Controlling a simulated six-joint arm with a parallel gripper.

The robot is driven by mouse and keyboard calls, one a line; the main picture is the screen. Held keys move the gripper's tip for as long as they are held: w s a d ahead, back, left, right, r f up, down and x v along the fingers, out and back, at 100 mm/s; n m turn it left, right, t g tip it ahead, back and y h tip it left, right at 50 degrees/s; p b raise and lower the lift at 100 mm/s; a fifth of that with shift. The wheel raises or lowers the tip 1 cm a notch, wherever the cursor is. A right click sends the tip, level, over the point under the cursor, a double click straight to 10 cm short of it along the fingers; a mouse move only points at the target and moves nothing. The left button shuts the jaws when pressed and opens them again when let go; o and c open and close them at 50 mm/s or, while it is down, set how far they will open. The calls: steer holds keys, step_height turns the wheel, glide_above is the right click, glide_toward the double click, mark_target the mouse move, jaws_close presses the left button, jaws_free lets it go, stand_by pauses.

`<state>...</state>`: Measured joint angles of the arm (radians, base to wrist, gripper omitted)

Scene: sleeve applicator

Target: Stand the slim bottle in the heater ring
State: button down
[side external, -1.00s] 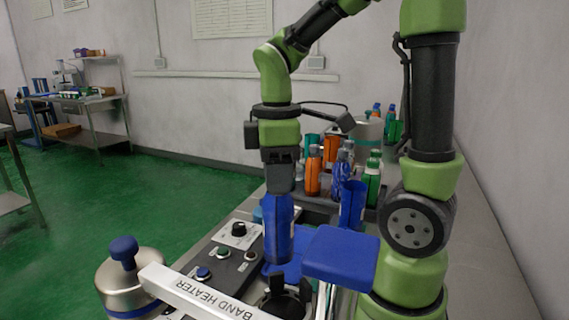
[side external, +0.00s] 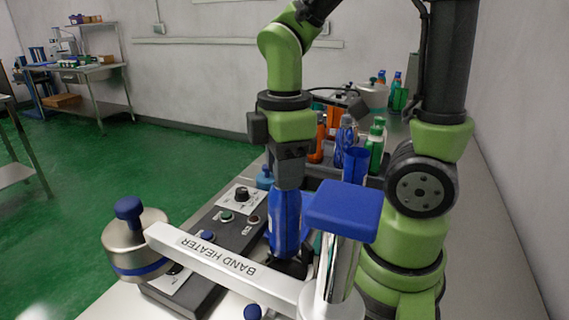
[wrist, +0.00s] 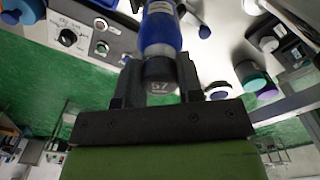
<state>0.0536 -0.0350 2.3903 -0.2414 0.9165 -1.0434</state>
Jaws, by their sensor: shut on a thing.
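The slim blue bottle (side external: 285,222) hangs upright under my gripper (side external: 287,170). My gripper is shut on its dark cap, which the wrist view shows between the two fingers (wrist: 160,78), with the blue body (wrist: 160,30) beyond. The black heater ring (side external: 291,268) is directly below the bottle, partly hidden behind the white BAND HEATER arm (side external: 225,258). The bottle's lower end meets the ring's upper edge in the side view. I cannot tell whether its base is inside the ring or just over it.
A blue-topped post (side external: 343,212) stands close right of the bottle. A control box with knobs (side external: 228,217) is to the left, and a steel pot with a blue knob (side external: 135,245) is at the front left. Several bottles, including a green one (side external: 376,148), stand behind.

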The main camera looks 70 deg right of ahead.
steer(key=shift+f, duration=0.1)
steer(key=shift+f, duration=0.15)
steer(key=shift+c, duration=1)
jaws_free()
steer(key=shift+r, duration=4.5)
